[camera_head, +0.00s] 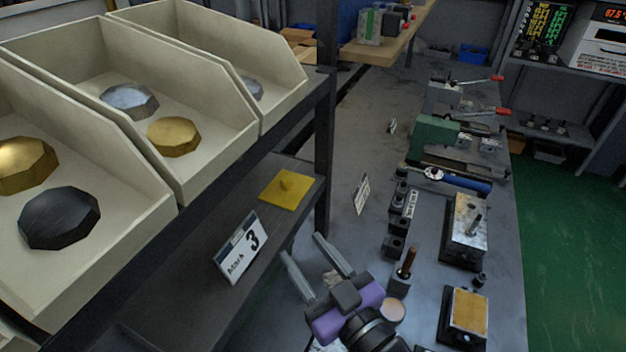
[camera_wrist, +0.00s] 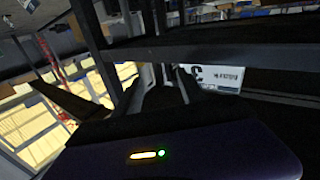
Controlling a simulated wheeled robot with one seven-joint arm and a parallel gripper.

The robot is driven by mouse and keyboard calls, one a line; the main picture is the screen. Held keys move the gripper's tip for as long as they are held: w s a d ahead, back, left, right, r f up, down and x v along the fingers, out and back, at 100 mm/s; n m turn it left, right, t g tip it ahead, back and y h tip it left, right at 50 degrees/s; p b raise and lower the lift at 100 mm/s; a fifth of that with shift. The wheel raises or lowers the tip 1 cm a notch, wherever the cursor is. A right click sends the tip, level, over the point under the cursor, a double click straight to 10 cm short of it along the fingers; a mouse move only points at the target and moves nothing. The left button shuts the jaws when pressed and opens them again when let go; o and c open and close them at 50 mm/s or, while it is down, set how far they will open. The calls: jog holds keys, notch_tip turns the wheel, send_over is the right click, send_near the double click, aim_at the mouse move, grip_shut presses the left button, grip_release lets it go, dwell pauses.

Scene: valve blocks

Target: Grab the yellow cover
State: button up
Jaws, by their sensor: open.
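The yellow cover (camera_head: 285,189) is a flat square plate with a small raised knob. It lies on the dark lower shelf below the bins in the head view. My gripper (camera_head: 301,244), with a purple body, is open and empty. Its two fingers point up and left in the picture, below the cover and apart from it. In the wrist view the gripper (camera_wrist: 164,76) shows its fingers apart with nothing between them. I cannot make out the cover in the wrist view.
A "Mark 3" sign (camera_head: 242,247) stands at the shelf edge, left of my gripper. A dark post (camera_head: 325,130) rises right of the cover. Cream bins (camera_head: 232,152) with octagonal pieces sit above. The workbench (camera_head: 352,145) holds blocks, including one with a yellow top (camera_head: 469,310).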

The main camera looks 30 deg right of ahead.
jog(key=w+d+r, duration=0.2)
jog(key=w, duration=0.1)
jog(key=m+g+h, duration=0.2)
jog(key=m+h, duration=0.1)
send_near(285, 177)
jog(key=w, duration=0.3)
jog(key=w+b, duration=0.1)
jog(key=w, duration=0.1)
jog(key=shift+d+f, duration=0.3)
jog(key=w, duration=0.2)
jog(key=w+d+f+p, duration=0.1)
jog(key=w, duration=0.1)
jog(key=w+p, duration=0.1)
jog(key=w, duration=0.2)
jog(key=shift+d+f, duration=0.2)
grip_shut()
